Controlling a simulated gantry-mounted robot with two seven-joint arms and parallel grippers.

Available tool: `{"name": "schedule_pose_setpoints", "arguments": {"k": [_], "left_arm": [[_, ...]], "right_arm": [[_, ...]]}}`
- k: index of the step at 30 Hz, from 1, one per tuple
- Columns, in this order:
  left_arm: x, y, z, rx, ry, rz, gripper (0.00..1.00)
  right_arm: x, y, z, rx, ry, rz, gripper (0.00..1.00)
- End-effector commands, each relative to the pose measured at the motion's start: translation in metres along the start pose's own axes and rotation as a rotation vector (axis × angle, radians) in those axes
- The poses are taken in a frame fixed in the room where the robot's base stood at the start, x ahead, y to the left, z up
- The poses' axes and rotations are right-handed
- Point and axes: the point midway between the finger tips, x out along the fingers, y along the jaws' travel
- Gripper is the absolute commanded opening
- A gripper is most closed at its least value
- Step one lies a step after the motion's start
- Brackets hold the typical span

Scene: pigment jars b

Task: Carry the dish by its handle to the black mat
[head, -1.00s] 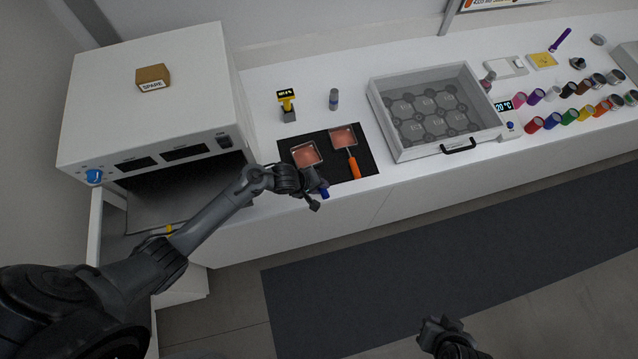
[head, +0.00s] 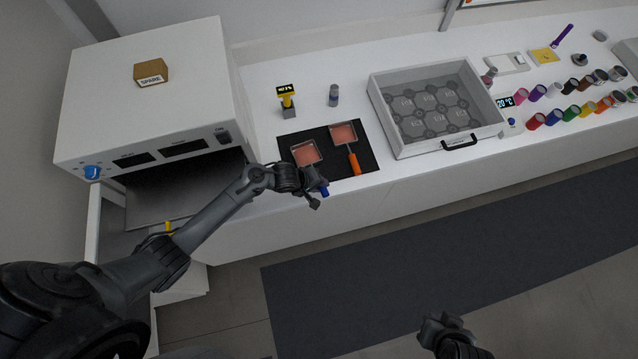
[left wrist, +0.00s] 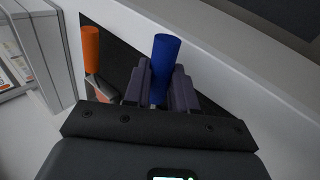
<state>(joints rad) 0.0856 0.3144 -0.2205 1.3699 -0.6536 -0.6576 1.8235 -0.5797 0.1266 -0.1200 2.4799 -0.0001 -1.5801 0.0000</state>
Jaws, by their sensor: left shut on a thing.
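The black mat (head: 364,170) lies on the white counter in the head view. Two square dishes with reddish contents are on or over it. One dish (head: 343,133) has an orange handle (head: 354,163) and sits at the mat's right. The other dish (head: 304,153) is at the mat's left, with a blue handle (head: 325,191) toward the front edge. My left gripper (head: 312,187) is shut on the blue handle, which stands between its fingers in the left wrist view (left wrist: 165,68). I cannot tell whether this dish touches the mat. My right gripper (head: 440,328) is low, over the floor.
A white oven (head: 150,110) with an open front stands left, with a box marked SPARE (head: 151,75) on top. A yellow-topped stand (head: 287,100) and small bottle (head: 333,95) are behind the mat. A glass-topped tray (head: 440,110) and several colored jars stand right.

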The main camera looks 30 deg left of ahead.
Motion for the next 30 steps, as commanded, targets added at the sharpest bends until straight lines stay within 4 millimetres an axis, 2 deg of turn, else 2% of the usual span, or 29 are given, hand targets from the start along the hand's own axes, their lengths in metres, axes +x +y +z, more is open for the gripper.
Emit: {"name": "schedule_pose_setpoints", "arguments": {"k": [11, 12, 17, 30], "left_arm": [[0.0035, -0.0015, -0.0003, 0.0, 0.001, 0.002, 0.0], [0.0032, -0.0012, -0.0005, 0.0, 0.001, 0.002, 0.3], [0.0032, -0.0015, -0.0003, 0.0, 0.001, 0.002, 0.55], [0.0002, -0.0004, 0.0002, -0.001, 0.0, -0.001, 0.56]], "right_arm": [[0.001, -0.0015, 0.0, 0.006, 0.001, -0.005, 0.0], [0.0007, -0.0017, -0.0002, 0.006, 0.001, -0.005, 0.0], [0.0006, -0.0023, -0.0004, 0.009, 0.002, -0.007, 0.0], [-0.0038, -0.002, -0.0017, 0.008, 0.001, -0.007, 0.0]]}}
